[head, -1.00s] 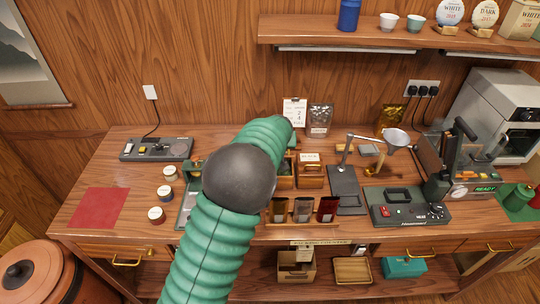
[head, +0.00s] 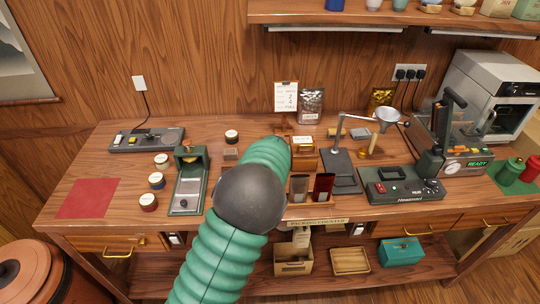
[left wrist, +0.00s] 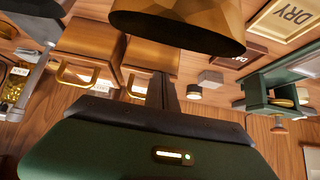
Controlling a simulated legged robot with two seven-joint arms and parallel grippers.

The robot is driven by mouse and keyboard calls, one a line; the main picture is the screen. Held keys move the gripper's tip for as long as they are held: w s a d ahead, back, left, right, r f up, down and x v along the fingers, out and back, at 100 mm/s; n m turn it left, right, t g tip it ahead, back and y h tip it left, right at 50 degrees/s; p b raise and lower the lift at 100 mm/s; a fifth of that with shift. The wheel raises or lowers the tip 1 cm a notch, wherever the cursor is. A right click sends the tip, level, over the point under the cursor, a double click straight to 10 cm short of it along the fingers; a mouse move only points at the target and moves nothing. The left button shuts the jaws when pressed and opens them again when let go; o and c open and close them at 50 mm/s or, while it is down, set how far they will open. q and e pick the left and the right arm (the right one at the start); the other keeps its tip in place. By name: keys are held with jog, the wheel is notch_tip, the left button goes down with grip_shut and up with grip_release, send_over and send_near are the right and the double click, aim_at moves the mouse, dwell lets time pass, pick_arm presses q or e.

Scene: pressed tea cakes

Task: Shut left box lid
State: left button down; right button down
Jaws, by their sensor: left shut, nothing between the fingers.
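Two small wooden boxes with brass handles stand mid-counter. In the head view the right box (head: 303,146) shows, while the left box is mostly hidden behind my green left arm. The left wrist view is upside down; there the left box (left wrist: 150,58) is the right-hand one of the pair, beside the right box (left wrist: 88,48). My left gripper (left wrist: 163,82) shows as a green-black palm with dark, shut fingers close to the left box's front. I cannot tell whether they touch it, or how its lid stands. The head view hides this gripper; my right gripper is out of view.
Brown pouches (head: 299,187) stand in front of the boxes; a bronze faceted shape (left wrist: 180,22) looms close in the wrist view. A green press (head: 188,185) and several round tins (head: 157,181) lie left. A stand with funnel (head: 388,115) is right.

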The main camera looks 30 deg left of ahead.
pick_arm(q)
jog(key=shift+s+a+f, duration=0.1)
jog(key=shift+s+f, duration=0.05)
jog(key=shift+s, duration=0.05)
dwell(0.4)
jog(key=v, duration=1.6)
jog(key=shift+w+d, duration=0.15)
jog(key=shift+d, duration=0.15)
jog(key=s+d+f+m+g+h, duration=0.2)
jog(key=s+d+f+m, duration=0.1)
jog(key=s+f, duration=0.5)
jog(key=s+d+f+m+g+h, duration=0.2)
jog(key=s+d+f, duration=0.4)
jog(key=s, duration=0.9)
notch_tip(320, 180, down, 3)
jog(key=shift+r+m+g, duration=0.2)
jog(key=shift+m+g, duration=0.2)
jog(key=shift+m, duration=0.2)
